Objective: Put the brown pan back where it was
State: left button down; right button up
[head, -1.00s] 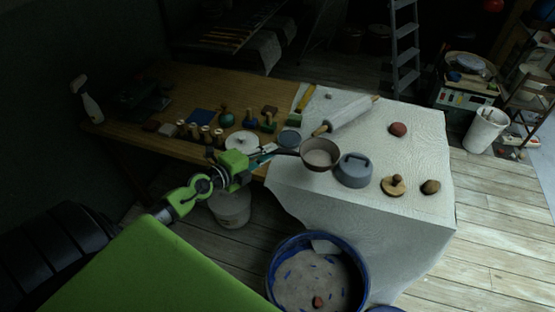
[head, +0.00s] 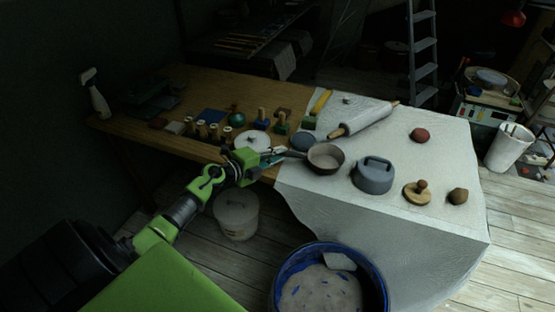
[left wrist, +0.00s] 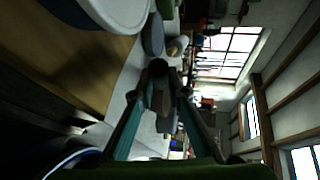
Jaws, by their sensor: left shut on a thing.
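The brown pan (head: 326,158) is at the left side of the white cloth, with its bowl facing up and its handle (head: 290,153) pointing left. My left gripper (head: 275,156) is shut on the handle, near the edge where wood and cloth meet. I cannot tell whether the pan's base touches the cloth. In the left wrist view the two teal fingers (left wrist: 160,105) close around a dark piece, and the pan's bowl is hard to make out. My right gripper is not in view.
A grey handled block (head: 374,176) stands right of the pan, with a rolling pin (head: 363,118) behind. A round grey disc (head: 303,141) and a white disc (head: 251,141) lie close behind the gripper. A blue tub (head: 377,282) is below.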

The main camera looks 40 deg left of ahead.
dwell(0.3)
pick_arm(q)
jog(key=shift+f, duration=0.2)
jog(key=c, duration=2)
grip_release()
jog(key=shift+r, duration=0.1)
jog(key=shift+s+r, duration=0.1)
jog(key=p+v, duration=0.1)
jog(key=v, duration=1)
jog(key=shift+s+r, duration=0.1)
jog(key=shift+s, duration=0.3)
jog(key=shift+a, duration=0.1)
